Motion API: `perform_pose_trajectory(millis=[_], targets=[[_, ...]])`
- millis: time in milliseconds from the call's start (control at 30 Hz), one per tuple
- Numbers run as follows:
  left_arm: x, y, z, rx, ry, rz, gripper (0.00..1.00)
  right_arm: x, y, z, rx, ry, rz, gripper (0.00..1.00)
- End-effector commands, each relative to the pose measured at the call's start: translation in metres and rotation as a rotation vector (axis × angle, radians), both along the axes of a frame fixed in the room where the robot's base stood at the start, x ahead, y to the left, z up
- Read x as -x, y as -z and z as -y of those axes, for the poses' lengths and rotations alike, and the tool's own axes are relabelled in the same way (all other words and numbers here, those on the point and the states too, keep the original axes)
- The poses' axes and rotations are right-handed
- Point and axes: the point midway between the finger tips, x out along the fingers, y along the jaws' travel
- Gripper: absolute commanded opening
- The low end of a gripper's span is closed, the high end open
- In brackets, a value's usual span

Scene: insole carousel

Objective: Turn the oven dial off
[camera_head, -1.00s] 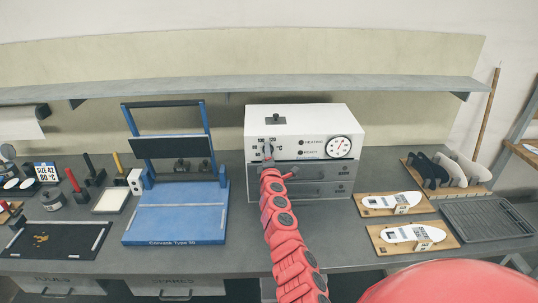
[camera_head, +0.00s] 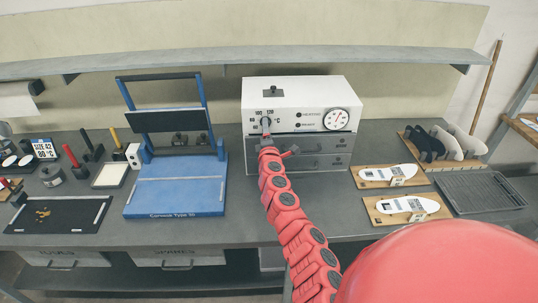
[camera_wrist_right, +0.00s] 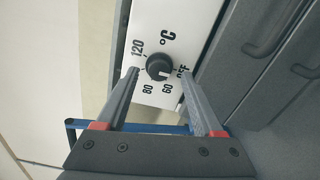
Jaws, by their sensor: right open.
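The white oven (camera_head: 300,90) stands at the back of the bench, with its dial (camera_head: 266,122) at the left of its front panel. In the right wrist view the dial (camera_wrist_right: 158,66) is a round black knob ringed by 120, 80, 60 and OFF marks. A pale mark on its edge seems to face the 60 side, but it is small. My right gripper (camera_wrist_right: 160,76) is open, with a finger on either side of the dial. I cannot tell whether they touch it. In the head view my right gripper (camera_head: 266,138) is at the dial, mostly hidden by its arm. My left gripper is not in view.
A round gauge (camera_head: 336,119) is at the panel's right. Grey drawers (camera_head: 318,155) with handles sit below the panel. A blue press (camera_head: 175,192) stands to the left. Insole boards (camera_head: 374,184) and a dark tray (camera_head: 475,199) lie to the right. A shelf (camera_head: 300,63) runs above the oven.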

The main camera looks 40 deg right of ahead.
Motion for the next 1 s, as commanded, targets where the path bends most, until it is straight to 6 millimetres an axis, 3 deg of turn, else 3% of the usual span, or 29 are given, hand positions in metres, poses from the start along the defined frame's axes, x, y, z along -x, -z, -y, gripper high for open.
perform_pose_trajectory(millis=[1000], targets=[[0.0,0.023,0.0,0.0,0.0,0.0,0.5,0.112,0.002,-0.07,0.0,-0.004,-0.001,0.69]])
